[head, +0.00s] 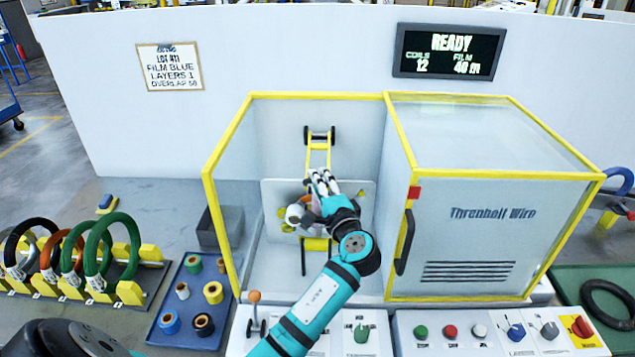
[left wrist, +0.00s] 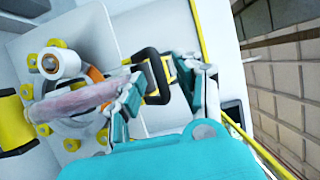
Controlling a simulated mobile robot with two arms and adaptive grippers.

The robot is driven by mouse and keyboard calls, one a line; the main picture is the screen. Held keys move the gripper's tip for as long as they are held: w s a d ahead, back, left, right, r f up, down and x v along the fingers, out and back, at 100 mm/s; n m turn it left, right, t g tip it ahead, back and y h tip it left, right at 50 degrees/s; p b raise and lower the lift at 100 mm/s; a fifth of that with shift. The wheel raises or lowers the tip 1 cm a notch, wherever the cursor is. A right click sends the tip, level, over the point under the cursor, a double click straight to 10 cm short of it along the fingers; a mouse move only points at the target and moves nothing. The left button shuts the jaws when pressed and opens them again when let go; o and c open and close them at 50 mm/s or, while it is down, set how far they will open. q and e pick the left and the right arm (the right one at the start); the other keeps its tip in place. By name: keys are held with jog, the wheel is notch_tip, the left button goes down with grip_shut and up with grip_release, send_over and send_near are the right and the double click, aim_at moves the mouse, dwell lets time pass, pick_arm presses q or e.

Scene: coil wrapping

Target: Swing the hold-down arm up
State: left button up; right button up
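The hold-down arm (head: 319,157) is a yellow frame with black wheels at its top end, standing against the back of the open wrapping bay. My left gripper (head: 325,183) is in front of its lower part and hides some of it. In the left wrist view, a black loop (left wrist: 152,75) with a yellow bar behind it lies between the fingertips of my left gripper (left wrist: 163,80). The fingers are apart; I cannot tell whether they touch the loop. A white film roll (head: 293,214) and yellow rollers sit left of the gripper. My right gripper is not in view.
The bay has a yellow-edged frame (head: 225,150), with a closed cabinet (head: 490,230) on its right. Buttons and knobs line the front panel (head: 400,340). A blue spool tray (head: 190,315) and a coil rack (head: 80,275) stand at the left. The screen (head: 449,52) reads READY.

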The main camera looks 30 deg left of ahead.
pick_arm(q)
jog(key=shift+w+a, duration=0.3)
jog(key=shift+a, duration=0.2)
grip_shut()
